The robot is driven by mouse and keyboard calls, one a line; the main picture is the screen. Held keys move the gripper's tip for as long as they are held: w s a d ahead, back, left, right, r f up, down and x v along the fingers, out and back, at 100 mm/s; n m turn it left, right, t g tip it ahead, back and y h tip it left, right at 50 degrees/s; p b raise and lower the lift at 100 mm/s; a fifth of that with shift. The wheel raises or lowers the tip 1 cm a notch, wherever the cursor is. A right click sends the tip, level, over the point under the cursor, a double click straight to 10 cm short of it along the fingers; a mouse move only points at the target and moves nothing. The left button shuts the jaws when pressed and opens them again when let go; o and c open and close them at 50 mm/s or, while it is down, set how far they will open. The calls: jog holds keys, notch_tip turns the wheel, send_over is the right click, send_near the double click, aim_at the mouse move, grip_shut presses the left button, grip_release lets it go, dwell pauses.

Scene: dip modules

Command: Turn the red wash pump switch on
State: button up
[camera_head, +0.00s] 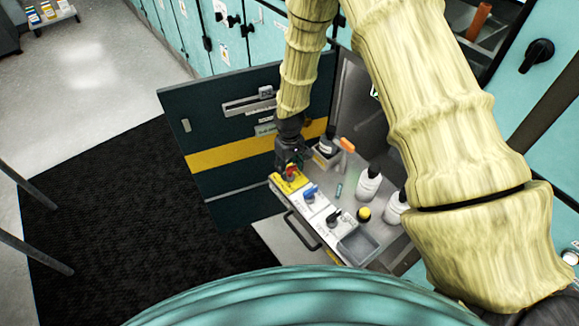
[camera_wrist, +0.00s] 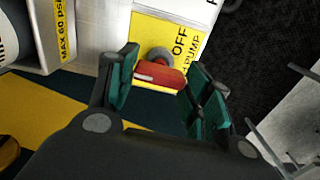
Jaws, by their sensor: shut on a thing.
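The red wash pump switch (camera_head: 291,170) sits on a yellow plate at the far left end of the control panel in the head view. In the wrist view the red handle (camera_wrist: 158,75) lies roughly crosswise on its grey round base, between my fingers. The yellow label (camera_wrist: 180,35) beside it reads "OFF" and "PUMP"; part of the lettering is cut off. My gripper (camera_wrist: 163,80) has its teal-padded fingers on either side of the handle and is shut on it. In the head view my gripper (camera_head: 290,156) comes down over the switch and partly hides it.
A blue switch (camera_head: 310,193) and a black switch (camera_head: 333,217) follow along the panel, with a yellow button (camera_head: 364,214) and a grey tray (camera_head: 359,246). White bottles (camera_head: 368,184) stand behind. An open dark door (camera_head: 225,150) stands left of my gripper.

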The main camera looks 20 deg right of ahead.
aim_at(290, 167)
jog(key=shift+n, duration=0.3)
jog(key=o, duration=1)
jog(key=shift+r, duration=6.05)
